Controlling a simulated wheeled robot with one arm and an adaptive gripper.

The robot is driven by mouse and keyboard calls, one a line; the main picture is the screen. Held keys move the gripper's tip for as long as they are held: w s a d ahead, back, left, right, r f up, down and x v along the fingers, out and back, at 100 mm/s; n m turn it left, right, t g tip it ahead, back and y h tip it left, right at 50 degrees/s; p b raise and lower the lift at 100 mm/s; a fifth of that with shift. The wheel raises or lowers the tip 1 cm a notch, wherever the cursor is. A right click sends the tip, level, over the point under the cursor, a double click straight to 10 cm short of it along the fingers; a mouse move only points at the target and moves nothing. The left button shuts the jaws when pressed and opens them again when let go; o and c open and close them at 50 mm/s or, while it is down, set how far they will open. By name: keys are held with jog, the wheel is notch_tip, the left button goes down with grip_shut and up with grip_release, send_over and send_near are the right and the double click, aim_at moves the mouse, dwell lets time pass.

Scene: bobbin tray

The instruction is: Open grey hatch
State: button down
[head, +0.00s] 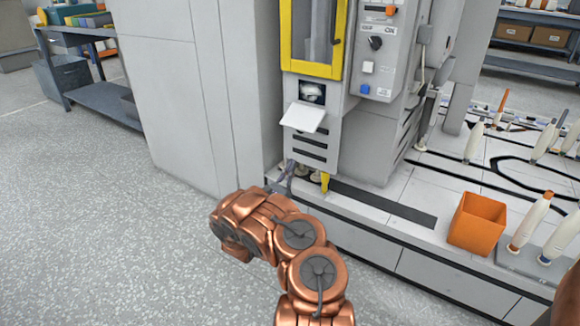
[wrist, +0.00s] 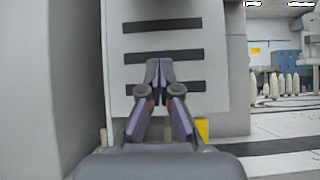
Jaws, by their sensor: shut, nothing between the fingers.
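The grey hatch (head: 302,117) is a small pale flap on the front of the grey machine, below the yellow-framed door. It is swung down and outward, and the opening (head: 312,93) above it shows something pale inside. My gripper (head: 287,170) is low in front of the machine, below the hatch and apart from it, partly hidden by my copper arm. In the wrist view my gripper (wrist: 160,66) has its fingertips together and empty, facing the panel with dark slots (wrist: 164,55). The hatch is not visible in the wrist view.
The yellow-framed door (head: 286,45) is above the hatch, with a control box (head: 377,60) to its right. A tall grey cabinet (head: 185,95) stands close on the left. An orange bin (head: 477,222) and several bobbins stand on the platform at right. The floor at left is clear.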

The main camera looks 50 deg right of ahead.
aim_at(304, 121)
jog(key=d+r+b, duration=0.3)
jog(key=r+b, duration=0.1)
jog(key=r, duration=0.4)
jog(key=shift+d+r, duration=0.15)
jog(key=shift+d, duration=0.15)
dwell(0.3)
jog(key=shift+r, duration=0.1)
